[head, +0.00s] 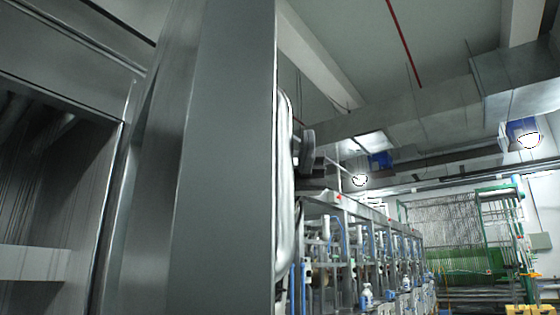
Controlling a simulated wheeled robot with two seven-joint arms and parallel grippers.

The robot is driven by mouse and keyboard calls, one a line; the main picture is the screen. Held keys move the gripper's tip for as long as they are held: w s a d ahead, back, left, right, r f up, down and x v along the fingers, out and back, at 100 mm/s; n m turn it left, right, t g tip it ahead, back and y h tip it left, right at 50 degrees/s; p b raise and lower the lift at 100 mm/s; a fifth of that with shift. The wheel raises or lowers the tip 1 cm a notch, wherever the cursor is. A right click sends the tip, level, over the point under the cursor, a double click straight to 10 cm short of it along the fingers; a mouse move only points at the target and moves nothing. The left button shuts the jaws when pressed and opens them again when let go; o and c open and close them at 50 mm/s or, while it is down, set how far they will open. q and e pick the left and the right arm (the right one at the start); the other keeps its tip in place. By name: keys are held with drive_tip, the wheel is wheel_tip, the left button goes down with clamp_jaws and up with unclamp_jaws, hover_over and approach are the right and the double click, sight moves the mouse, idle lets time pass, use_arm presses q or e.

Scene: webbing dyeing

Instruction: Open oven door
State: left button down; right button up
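The grey metal oven door (225,160) stands swung out from the oven, its broad edge face filling the middle left of the head view. The oven body (60,45) is at the left, with its dark, streaked interior (65,180) showing beside the door. My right gripper (306,152) appears as a dark part just past the door's right edge, on its outer side. The door hides much of it, and its fingertips cannot be made out. I cannot tell whether it touches the door or a handle. My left gripper is not in view.
A pale ledge (32,263) shows inside the oven at lower left. A row of metal-framed machines (350,255) runs back on the right. A green frame with threads (465,235) stands at the far end. Ducts (420,115) hang overhead.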

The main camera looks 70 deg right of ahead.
drive_tip(key=p+v, duration=0.2)
drive_tip(key=v, duration=0.8)
drive_tip(key=shift+d, duration=0.15)
